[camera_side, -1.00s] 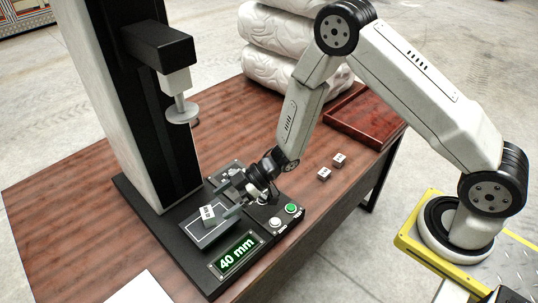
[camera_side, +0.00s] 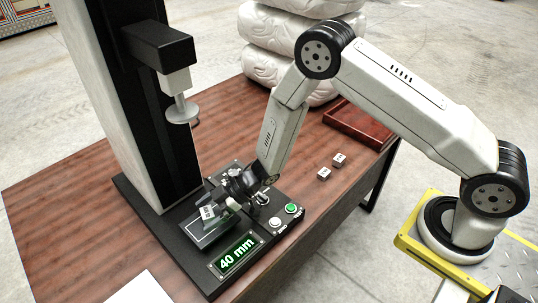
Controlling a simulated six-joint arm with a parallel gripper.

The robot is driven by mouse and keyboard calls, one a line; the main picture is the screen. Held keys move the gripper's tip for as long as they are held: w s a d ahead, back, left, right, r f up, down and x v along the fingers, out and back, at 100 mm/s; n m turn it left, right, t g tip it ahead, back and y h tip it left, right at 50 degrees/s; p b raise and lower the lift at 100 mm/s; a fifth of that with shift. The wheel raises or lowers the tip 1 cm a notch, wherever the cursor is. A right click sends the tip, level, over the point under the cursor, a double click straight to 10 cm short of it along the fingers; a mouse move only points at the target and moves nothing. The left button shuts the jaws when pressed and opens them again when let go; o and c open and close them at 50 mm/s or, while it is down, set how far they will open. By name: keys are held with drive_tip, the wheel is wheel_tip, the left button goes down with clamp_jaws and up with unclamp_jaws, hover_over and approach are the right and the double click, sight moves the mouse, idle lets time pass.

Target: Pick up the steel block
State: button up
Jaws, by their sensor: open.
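A small grey steel block (camera_side: 207,212) with a dark-marked label sits on the dark plate (camera_side: 212,236) of the black-based machine. My gripper (camera_side: 215,203) is open and reaches in from the right, low over the plate. Its fingers are at the block and partly cover it. I cannot tell whether they touch it. Two other small grey blocks with markings, a nearer one (camera_side: 324,173) and a farther one (camera_side: 339,160), stand on the wooden table to the right of the machine.
A round pressing disc (camera_side: 181,111) hangs from the column above the plate. A display (camera_side: 236,252) reads 40 mm, beside a green button (camera_side: 291,208) and a white button (camera_side: 275,224). A brown tray (camera_side: 358,122) lies at the table's back right. White stacked sacks (camera_side: 290,50) stand behind.

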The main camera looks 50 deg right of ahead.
drive_tip(key=shift+x, duration=1.05)
clamp_jaws()
